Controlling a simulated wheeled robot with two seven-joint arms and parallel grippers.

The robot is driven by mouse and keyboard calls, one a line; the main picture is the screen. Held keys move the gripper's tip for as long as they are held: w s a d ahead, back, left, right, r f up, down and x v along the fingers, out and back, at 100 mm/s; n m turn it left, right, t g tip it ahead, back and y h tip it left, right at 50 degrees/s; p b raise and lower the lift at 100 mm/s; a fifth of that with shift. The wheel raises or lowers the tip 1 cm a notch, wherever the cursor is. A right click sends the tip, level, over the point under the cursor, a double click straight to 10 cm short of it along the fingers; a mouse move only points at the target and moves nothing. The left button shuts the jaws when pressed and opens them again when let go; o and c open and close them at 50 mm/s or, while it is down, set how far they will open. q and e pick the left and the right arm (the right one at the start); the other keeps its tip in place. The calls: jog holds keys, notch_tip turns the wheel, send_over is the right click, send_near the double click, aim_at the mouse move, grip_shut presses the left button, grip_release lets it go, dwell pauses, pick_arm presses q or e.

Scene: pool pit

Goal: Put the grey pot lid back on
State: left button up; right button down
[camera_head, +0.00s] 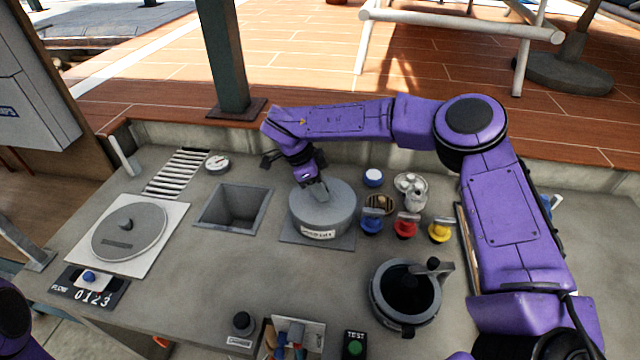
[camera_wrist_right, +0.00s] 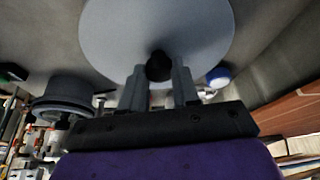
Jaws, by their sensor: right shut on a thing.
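The round grey lid (camera_head: 335,192) is at the middle of the counter, on top of a short grey pot (camera_head: 318,231) with a white label. My right gripper (camera_head: 317,193) comes down from above and is shut on the lid's knob. In the right wrist view the lid (camera_wrist_right: 150,35) is a wide grey disc, and its black knob (camera_wrist_right: 159,66) is between the two fingertips (camera_wrist_right: 160,72). The lid looks level; I cannot tell whether it touches the pot all round. My left gripper is not in view.
A square basin (camera_head: 235,208) is left of the pot, with a round plate cover (camera_head: 128,232) beyond. Blue, red and yellow valves (camera_head: 405,227) stand close on the right. An open dark vessel (camera_head: 378,293) is at front right.

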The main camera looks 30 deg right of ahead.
jog(key=shift+f, duration=0.35)
dwell(0.7)
jog(key=c, duration=0.6)
grip_release()
jog(key=shift+r+p, duration=2.5)
jog(key=shift+p, duration=0.05)
notch_tip(320, 180, up, 4)
jog(key=p, duration=0.4)
